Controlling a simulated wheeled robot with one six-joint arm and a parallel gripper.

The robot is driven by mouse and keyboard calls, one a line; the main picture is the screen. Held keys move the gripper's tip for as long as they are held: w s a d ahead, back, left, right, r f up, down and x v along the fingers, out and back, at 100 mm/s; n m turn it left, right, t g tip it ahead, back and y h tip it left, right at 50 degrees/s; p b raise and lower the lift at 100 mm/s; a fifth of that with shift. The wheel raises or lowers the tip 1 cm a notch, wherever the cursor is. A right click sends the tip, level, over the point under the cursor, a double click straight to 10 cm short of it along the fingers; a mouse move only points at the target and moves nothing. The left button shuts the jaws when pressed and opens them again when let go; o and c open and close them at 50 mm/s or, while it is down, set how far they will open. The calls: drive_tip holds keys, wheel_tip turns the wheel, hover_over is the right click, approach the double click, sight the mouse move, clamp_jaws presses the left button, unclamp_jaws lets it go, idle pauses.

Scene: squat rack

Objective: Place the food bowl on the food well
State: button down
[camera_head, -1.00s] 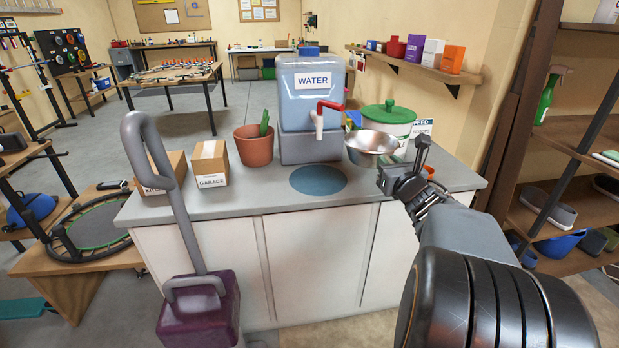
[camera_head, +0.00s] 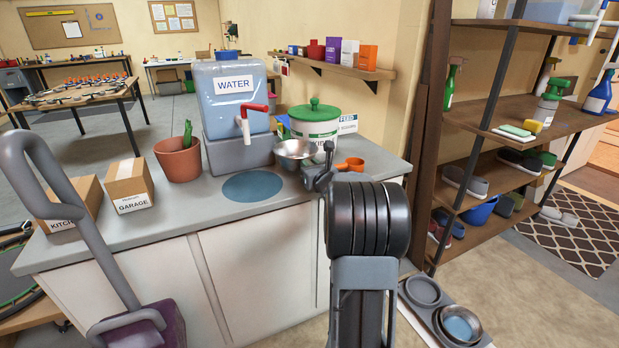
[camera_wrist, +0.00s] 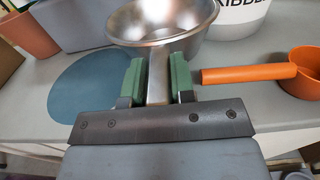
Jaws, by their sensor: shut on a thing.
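The food bowl is a shiny metal bowl (camera_head: 296,152) at the counter's back, in front of the green-lidded kibble tub. In the wrist view the bowl (camera_wrist: 160,25) is upright and looks empty. My gripper (camera_head: 326,165) is at its right. I cannot tell if the bowl touches the counter. A grey stand on the floor at lower right has two round places. The far one (camera_head: 423,291) is grey; the near one (camera_head: 461,326) holds a metal bowl with blue inside.
An orange scoop (camera_head: 350,165) lies just right of my gripper; its handle (camera_wrist: 250,73) is close to my fingers. The water dispenser (camera_head: 237,120) and kibble tub (camera_head: 314,125) stand behind. A blue disc (camera_head: 252,187) lies on the counter. Shoe shelves (camera_head: 490,165) stand right.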

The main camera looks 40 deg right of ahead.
drive_tip(key=shift+w+d+f+b, duration=0.1)
drive_tip(key=shift+w+f+b, duration=0.05)
drive_tip(key=shift+f, duration=0.75)
drive_tip(key=shift+w+d+f+b, duration=0.1)
drive_tip(key=shift+f+b, duration=0.05)
drive_tip(key=shift+f, duration=0.7)
drive_tip(key=shift+f+b, duration=0.2)
drive_tip(key=shift+b, duration=0.15)
drive_tip(key=c, duration=1)
unclamp_jaws()
drive_tip(key=shift+a, duration=0.1)
drive_tip(key=shift+o, duration=0.2)
drive_tip(key=shift+r, duration=0.15)
